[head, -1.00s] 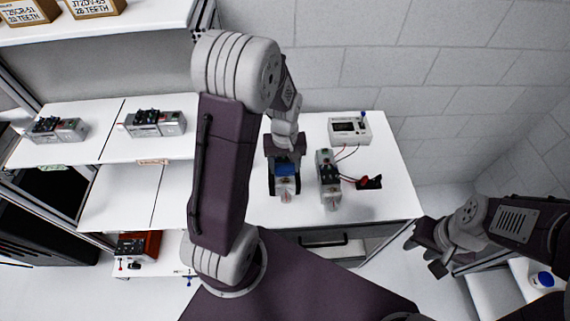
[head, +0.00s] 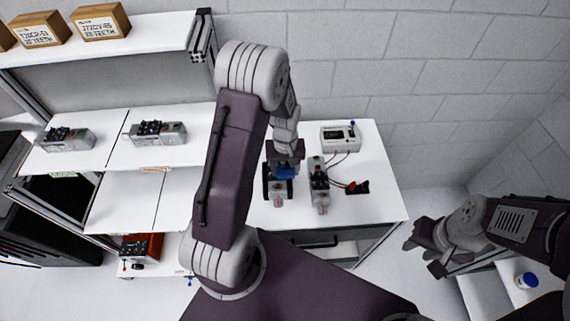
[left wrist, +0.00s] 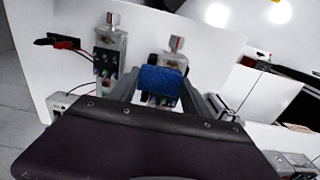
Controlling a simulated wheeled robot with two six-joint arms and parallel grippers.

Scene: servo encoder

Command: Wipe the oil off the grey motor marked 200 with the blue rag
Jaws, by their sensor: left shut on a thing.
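My left gripper (head: 280,178) is shut on the blue rag (head: 285,173), a folded pad. The rag is over the back part of a grey motor (head: 279,194) on the white table. In the left wrist view the rag (left wrist: 160,81) covers part of this motor (left wrist: 175,58) between the fingers; I cannot tell if they touch. A second grey motor (head: 320,190), with wires, stands apart to its right. No number or oil can be made out on either. My right gripper (head: 422,256) is open and empty, off the table's right side.
A white meter box (head: 340,137) stands behind, and a black part with a red clip (head: 357,187) lies right. Shelves at left hold two more grey motors (head: 66,139) (head: 158,132), a red unit (head: 142,247) and boxes (head: 100,21). The table's front right is clear.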

